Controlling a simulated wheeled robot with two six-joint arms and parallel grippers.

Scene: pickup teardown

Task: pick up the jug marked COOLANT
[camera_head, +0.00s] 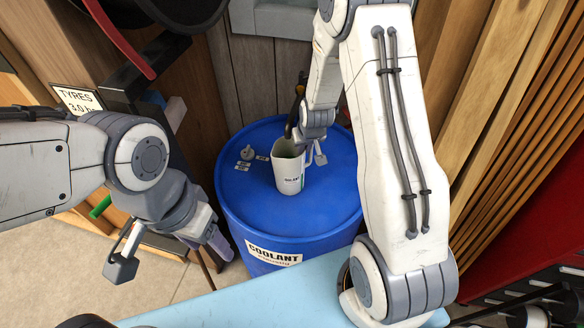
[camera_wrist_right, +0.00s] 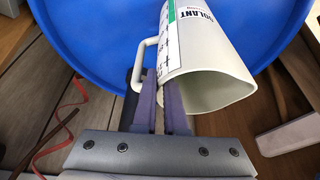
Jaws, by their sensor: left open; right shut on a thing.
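The white jug (camera_head: 289,174) is over the top of the blue drum, upright or nearly so; I cannot tell whether its base touches the drum. Its label is partly legible in the right wrist view (camera_wrist_right: 215,60), ending in "OLANT", beside a green and white scale strip. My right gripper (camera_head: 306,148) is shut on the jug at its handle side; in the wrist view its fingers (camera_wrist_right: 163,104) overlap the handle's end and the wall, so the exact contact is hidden. My left gripper (camera_head: 170,252) is open and empty, left of the drum.
The blue drum (camera_head: 240,203) has a COOLANT label on its side and small fittings on its lid. A TYRES sign (camera_head: 77,100) and dark stand are at left. Timber boards (camera_head: 535,110) stand at right. A light blue surface (camera_head: 270,302) lies in front.

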